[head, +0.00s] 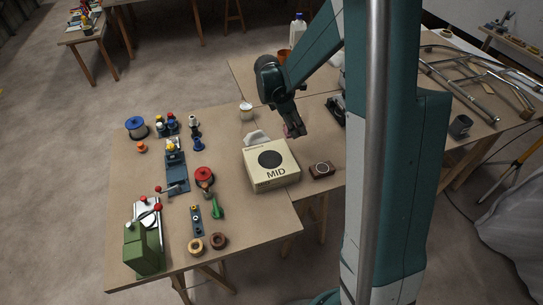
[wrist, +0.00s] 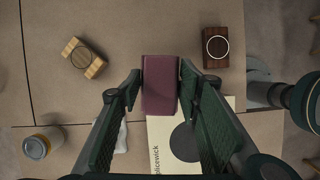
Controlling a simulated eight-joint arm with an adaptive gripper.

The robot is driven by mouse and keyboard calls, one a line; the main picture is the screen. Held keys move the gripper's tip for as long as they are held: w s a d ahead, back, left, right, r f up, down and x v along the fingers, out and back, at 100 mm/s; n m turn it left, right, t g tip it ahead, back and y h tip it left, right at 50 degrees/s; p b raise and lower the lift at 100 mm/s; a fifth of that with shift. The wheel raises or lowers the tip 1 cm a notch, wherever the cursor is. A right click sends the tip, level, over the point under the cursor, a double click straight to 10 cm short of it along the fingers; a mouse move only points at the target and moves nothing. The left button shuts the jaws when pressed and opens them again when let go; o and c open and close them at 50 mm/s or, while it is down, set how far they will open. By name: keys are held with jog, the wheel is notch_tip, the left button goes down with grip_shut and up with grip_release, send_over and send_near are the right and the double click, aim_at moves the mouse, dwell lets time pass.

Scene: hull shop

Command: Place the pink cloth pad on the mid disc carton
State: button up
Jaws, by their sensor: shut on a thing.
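The pink cloth pad (wrist: 160,84) is gripped between the two fingers of my gripper (wrist: 160,90) in the wrist view. In the head view a small bit of pink (head: 287,131) shows at the tip of my gripper (head: 292,130), above the table behind the carton. The mid disc carton (head: 255,179) is a cream box marked MID, with a black disc on its top. Its top also shows in the wrist view (wrist: 168,164), partly hidden by the pad and my fingers. The pad appears to be above the table, towards the carton's far edge.
A dark wooden block with a white ring (head: 322,169) stands right of the carton. A white cloth-like thing (head: 257,137) and a lidded jar (head: 246,112) are behind it.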

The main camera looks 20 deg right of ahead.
notch_tip(320, 180, up, 5)
jog(key=n+p, duration=0.1)
jog(key=p, duration=0.3)
send_over(274, 158)
jog(key=a, duration=0.2)
jog(key=shift+s+d+r, duration=0.1)
jog(key=shift+d, duration=0.05)
jog(key=shift+f+b, duration=0.3)
jog(key=shift+f, duration=2.65)
jog(key=shift+f, duration=2.05)
jog(key=shift+f+b, duration=0.15)
jog(key=shift+b, duration=0.2)
jog(key=o, duration=0.8)
jog(key=shift+o, duration=0.2)
